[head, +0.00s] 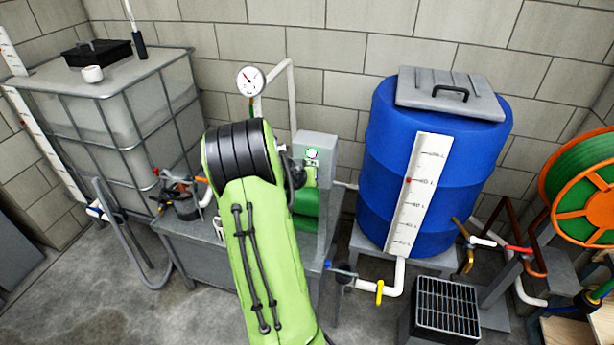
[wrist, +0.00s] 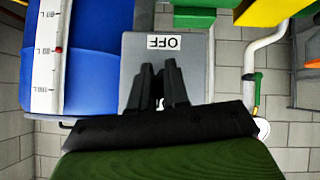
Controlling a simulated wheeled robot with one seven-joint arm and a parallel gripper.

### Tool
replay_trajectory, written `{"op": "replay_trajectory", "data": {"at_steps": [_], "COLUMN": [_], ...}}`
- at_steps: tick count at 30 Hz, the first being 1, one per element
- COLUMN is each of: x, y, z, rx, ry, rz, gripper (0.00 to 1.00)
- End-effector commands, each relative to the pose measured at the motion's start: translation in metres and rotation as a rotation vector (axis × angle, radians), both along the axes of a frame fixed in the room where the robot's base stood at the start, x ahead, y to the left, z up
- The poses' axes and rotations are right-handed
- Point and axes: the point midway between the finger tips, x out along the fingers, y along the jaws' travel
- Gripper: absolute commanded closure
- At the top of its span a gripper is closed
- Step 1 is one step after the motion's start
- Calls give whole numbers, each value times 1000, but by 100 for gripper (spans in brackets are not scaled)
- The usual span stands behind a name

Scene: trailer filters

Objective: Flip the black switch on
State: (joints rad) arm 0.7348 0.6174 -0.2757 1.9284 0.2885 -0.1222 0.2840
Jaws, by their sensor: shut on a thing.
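In the wrist view the box (wrist: 198,75) is upside down, with a white OFF label (wrist: 163,42). My gripper (wrist: 165,68) reaches over the face of the box beside that label, its two black fingers close together. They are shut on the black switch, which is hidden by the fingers. Another white label shows partly between them. In the head view my gripper (head: 298,174) is dark and mostly hidden behind the arm.
A blue barrel (head: 383,150) with a white level scale stands right of the box. A pressure gauge (head: 250,81) and white pipe rise behind it. A caged tank (head: 150,105) stands at the left. An orange-and-green hose reel (head: 590,205) is at the far right.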

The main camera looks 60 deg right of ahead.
Motion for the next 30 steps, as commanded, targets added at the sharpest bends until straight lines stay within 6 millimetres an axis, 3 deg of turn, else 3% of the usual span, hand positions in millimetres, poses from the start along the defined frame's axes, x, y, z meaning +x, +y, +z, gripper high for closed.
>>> {"op": "replay_trajectory", "data": {"at_steps": [7,8,13,23,30], "x": [1,1,0,0,-1], "y": [-1,-1,-1,4,48], "z": [1,1,1,4,43], "rx": [-3,-3,-4,-3,-4], "ry": [-3,-3,-2,-1,-5], "rz": [0,0,0,0,5], "gripper": [100,83,59,59,59]}}
